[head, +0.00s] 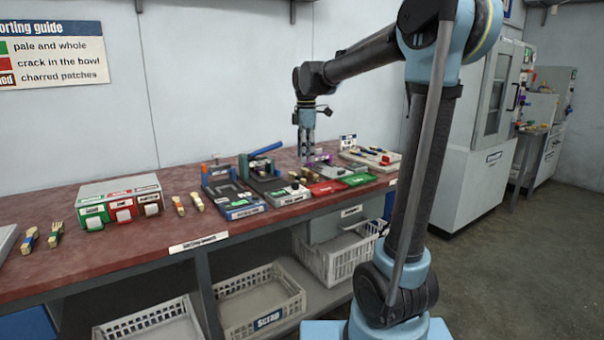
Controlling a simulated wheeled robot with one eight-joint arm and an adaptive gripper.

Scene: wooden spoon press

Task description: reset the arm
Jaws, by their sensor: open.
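My gripper (307,150) hangs from my arm at the right centre of the head view, fingers pointing down above the back part of the red bench (130,244). It is open, and I see nothing held between its fingers. A press-like fixture with a blue lever (266,148) stands on the bench left of it. Red and green trays (327,188) lie on the bench below and a little right of it. Whether the fingertips touch anything behind them cannot be told.
A panel with small objects (372,157) is at the bench's right end. White baskets (262,300) stand on the lower shelf. A grey cabinet (484,155) stands right of the bench. Open floor lies at right.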

